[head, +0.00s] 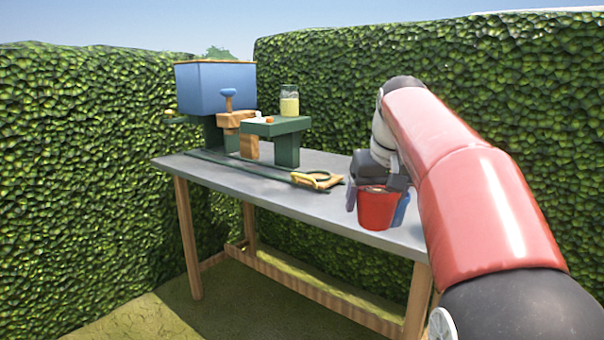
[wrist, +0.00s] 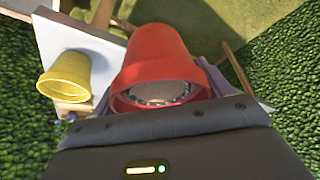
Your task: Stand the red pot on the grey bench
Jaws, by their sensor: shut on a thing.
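The red pot (head: 376,210) is upright, with its mouth towards my gripper. My gripper (head: 376,197) is shut on it, with a finger on each side. The grey bench (head: 270,185) has a flat grey top on wooden legs. The pot is in front of the bench's near right part in the head view; no clear contact shows, so I cannot tell its height over the top. My arm hides the bench's right end.
Hedges (head: 90,150) rise behind. The front middle of the bench is clear.

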